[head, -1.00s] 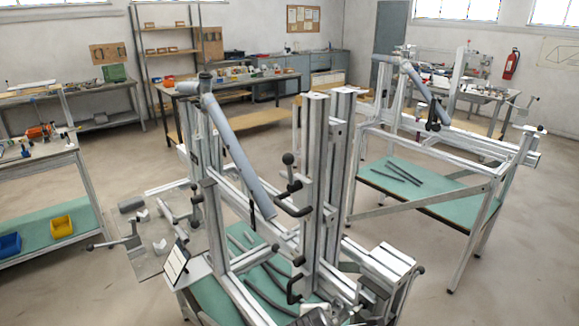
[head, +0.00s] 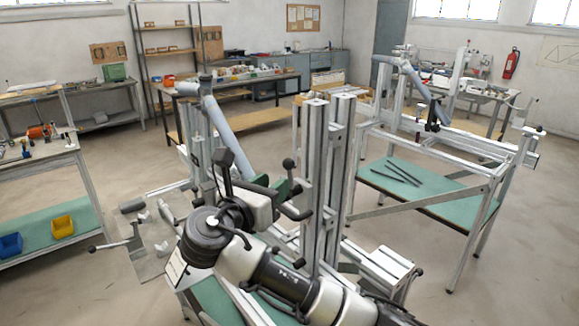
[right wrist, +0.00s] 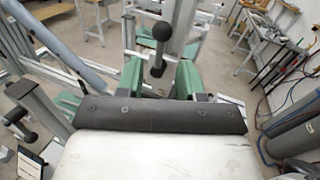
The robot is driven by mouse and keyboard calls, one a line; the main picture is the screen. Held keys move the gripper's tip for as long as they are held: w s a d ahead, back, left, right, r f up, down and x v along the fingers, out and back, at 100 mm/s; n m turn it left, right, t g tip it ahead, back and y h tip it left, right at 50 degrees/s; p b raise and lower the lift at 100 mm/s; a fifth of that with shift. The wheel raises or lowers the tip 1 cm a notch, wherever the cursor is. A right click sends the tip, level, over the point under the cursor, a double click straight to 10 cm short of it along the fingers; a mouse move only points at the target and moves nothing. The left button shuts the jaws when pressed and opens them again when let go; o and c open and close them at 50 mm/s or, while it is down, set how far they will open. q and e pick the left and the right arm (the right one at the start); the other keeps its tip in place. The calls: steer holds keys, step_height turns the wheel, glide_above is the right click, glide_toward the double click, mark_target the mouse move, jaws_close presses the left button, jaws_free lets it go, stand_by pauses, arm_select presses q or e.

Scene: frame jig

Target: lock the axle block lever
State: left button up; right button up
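A lever with a black ball knob (head: 288,163) stands at the near upright post of the jig; it looks like the axle block lever. In the right wrist view its knob (right wrist: 162,31) is ahead of my right gripper (right wrist: 159,78), with the short stem running down between the two green fingers. The fingers are spread apart, and I cannot tell whether either touches the stem. In the head view my right gripper (head: 276,187) is at the lever, its fingertips partly hidden. The axle block itself is not clearly visible. My left gripper is out of view.
A grey-blue tube (head: 216,118) slopes down just left of the gripper. Aluminium posts (head: 319,180) stand close on its right, with black handles (head: 297,212) nearby. A second jig (head: 480,195) stands at the right; open floor lies between.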

mark_target(288, 173)
steer(key=p+x, duration=0.2)
steer(key=x, duration=0.4)
steer(key=shift+r, duration=0.15)
steer(key=shift+w+d, duration=0.3)
steer(key=shift+w, duration=0.05)
jaws_close()
